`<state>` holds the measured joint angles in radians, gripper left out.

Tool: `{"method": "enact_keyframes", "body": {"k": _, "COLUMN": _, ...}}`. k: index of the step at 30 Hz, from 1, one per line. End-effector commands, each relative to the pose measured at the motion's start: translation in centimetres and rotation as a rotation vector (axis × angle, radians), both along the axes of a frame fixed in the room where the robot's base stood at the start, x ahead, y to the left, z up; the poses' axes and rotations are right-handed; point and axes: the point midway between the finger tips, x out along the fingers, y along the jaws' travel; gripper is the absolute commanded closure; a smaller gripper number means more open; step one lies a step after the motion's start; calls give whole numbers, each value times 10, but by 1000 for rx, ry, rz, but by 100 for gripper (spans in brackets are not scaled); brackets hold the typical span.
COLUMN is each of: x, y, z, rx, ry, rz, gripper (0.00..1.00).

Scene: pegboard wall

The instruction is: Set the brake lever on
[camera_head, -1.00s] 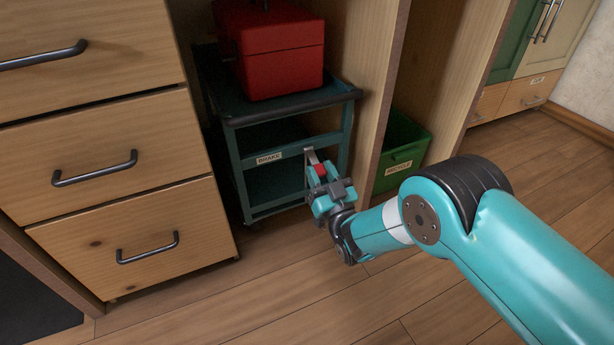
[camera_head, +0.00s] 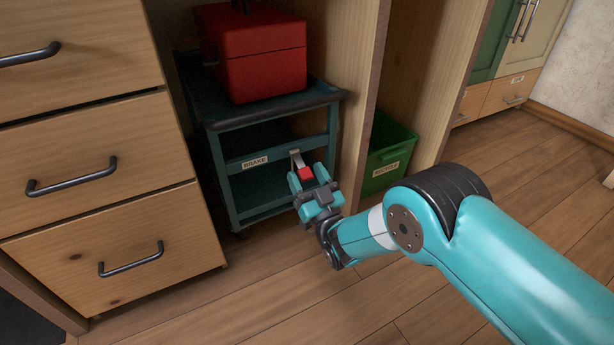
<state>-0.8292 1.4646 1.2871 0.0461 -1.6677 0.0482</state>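The brake lever is a grey metal bar (camera_head: 296,158) with a red grip (camera_head: 305,174). It hangs down and forward from the front rail of the teal trolley (camera_head: 222,185), right of the label reading BRAKE (camera_head: 255,162). My gripper (camera_head: 307,176) is at the lever's lower end. One teal finger is on each side of the red grip. The fingers look spread, with the grip between them; whether either touches it is too small to tell. The gripper body hides what lies below the grip.
A red toolbox (camera_head: 262,65) sits on the trolley's top. Wooden drawers (camera_head: 105,185) with dark handles stand left. A wooden panel (camera_head: 362,110) stands right of the trolley, then a green RECYCLE bin (camera_head: 388,155). The wooden floor in front (camera_head: 200,310) is clear.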

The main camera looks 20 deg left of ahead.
Motion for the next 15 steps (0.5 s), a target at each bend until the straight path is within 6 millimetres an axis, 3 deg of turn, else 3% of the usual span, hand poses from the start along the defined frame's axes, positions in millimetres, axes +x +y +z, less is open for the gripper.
{"method": "enact_keyframes", "body": {"k": 8, "x": -6, "y": -7, "z": -4, "rx": -4, "ry": 4, "rz": 0, "gripper": 40}}
{"method": "enact_keyframes", "body": {"k": 15, "x": -37, "y": -41, "z": -24, "rx": -6, "ry": 7, "rz": 0, "gripper": 40}}
